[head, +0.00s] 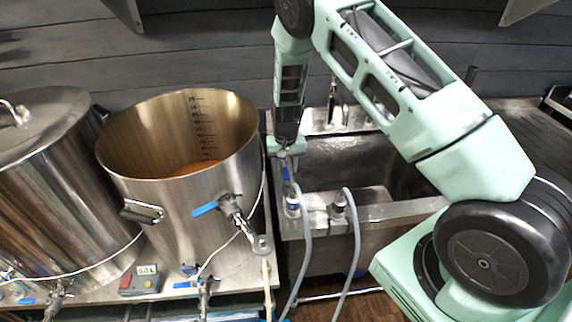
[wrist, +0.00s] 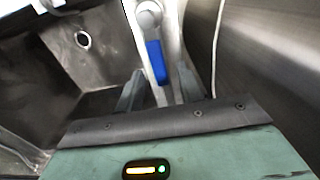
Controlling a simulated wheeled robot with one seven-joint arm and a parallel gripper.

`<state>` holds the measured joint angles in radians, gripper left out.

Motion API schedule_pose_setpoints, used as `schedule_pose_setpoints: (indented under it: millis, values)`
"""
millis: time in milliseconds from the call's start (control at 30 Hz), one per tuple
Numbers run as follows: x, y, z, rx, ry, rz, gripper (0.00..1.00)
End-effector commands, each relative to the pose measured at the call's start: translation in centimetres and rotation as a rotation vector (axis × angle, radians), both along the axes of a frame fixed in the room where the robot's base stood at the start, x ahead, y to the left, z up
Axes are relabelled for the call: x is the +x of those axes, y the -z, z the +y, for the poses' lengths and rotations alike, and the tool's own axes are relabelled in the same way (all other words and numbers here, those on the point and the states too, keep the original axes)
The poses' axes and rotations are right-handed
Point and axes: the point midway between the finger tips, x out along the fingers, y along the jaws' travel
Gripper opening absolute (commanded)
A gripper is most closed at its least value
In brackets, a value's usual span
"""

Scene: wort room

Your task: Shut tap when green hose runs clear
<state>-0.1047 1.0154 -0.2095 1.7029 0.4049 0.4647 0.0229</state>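My gripper (wrist: 160,88) is open, with its two dark fingers apart on either side of a blue tap lever (wrist: 157,62). I cannot tell whether they touch it. In the head view my gripper (head: 288,152) points down at the sink's left edge, just above this blue lever (head: 287,176). The lever's tap sits over a hose fitting on the sink's front rim. Two grey hoses (head: 303,245) (head: 350,245) hang from fittings there. A pale yellowish hose (head: 267,285) hangs left of them. No hose looks clearly green, and no flow inside them is visible.
A steel kettle (head: 185,225) with amber liquid (head: 195,168) stands left of the sink (head: 390,211), with a blue-handled valve (head: 205,209). A lidded steel vessel (head: 60,190) stands farther left. A small display box (head: 140,279) sits below. The steel wall (wrist: 270,60) is close on my gripper's right.

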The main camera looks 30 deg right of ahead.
Motion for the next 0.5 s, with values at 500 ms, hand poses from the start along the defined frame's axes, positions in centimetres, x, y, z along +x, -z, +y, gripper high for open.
schedule_pose_setpoints:
  millis: [500]
  values:
    - [-0.01, 0.02, 0.02, 0.0, 0.001, 0.001, 0.0]
